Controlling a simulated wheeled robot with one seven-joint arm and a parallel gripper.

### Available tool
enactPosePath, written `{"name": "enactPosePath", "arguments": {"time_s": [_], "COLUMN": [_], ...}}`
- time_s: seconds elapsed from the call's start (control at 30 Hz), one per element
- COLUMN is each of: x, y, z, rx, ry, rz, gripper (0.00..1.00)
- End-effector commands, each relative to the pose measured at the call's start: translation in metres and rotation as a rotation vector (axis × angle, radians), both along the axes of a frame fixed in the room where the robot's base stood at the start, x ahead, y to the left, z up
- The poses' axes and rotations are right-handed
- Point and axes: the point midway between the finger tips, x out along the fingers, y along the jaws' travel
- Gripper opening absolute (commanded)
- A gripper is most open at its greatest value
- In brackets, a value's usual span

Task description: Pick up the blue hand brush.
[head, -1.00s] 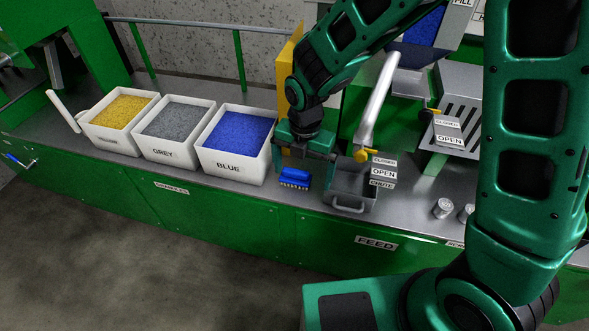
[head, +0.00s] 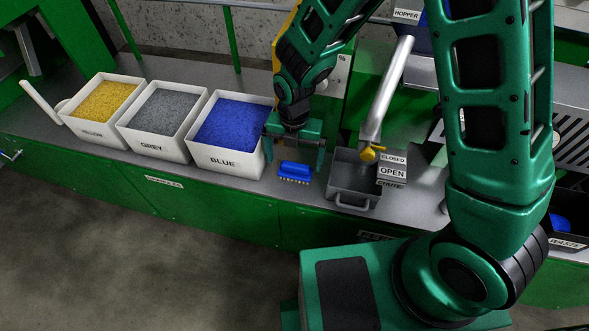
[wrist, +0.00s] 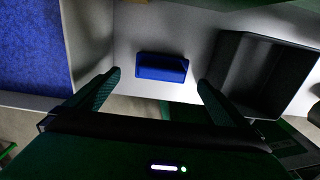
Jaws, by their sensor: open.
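The blue hand brush (head: 295,171) lies on the grey counter between the BLUE bin and the grey scoop-like tray, its pale bristles facing down and toward the front. My gripper (head: 294,160) is open above and slightly behind it, fingers pointing down. In the wrist view the brush (wrist: 162,67) shows as a blue block beyond and between the two spread fingertips (wrist: 158,82). Nothing is between the fingers' pads, and no contact with the brush shows.
The BLUE bin (head: 224,159) of blue granules stands close on the left, with grey (head: 152,147) and yellow (head: 88,130) bins beyond. A grey handled tray (head: 352,199) stands close on the right under a chute with a yellow valve (head: 371,153). The counter's front edge is near the brush.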

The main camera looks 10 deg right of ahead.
Motion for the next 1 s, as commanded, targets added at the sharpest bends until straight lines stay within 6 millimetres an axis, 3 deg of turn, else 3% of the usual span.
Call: {"name": "enactPosePath", "arguments": {"time_s": [0.5, 0.77, 0.8, 1.0], "x": [0.005, 0.005, 0.005, 0.005], "y": [-0.004, -0.004, -0.004, -0.004], "z": [-0.051, -0.054, -0.054, -0.053], "rx": [-0.001, 0.001, 0.001, 0.001], "ry": [0.001, -0.001, -0.001, -0.001], "rz": [-0.001, -0.001, -0.001, -0.001], "gripper": [1.00, 1.00, 0.98, 0.54]}}
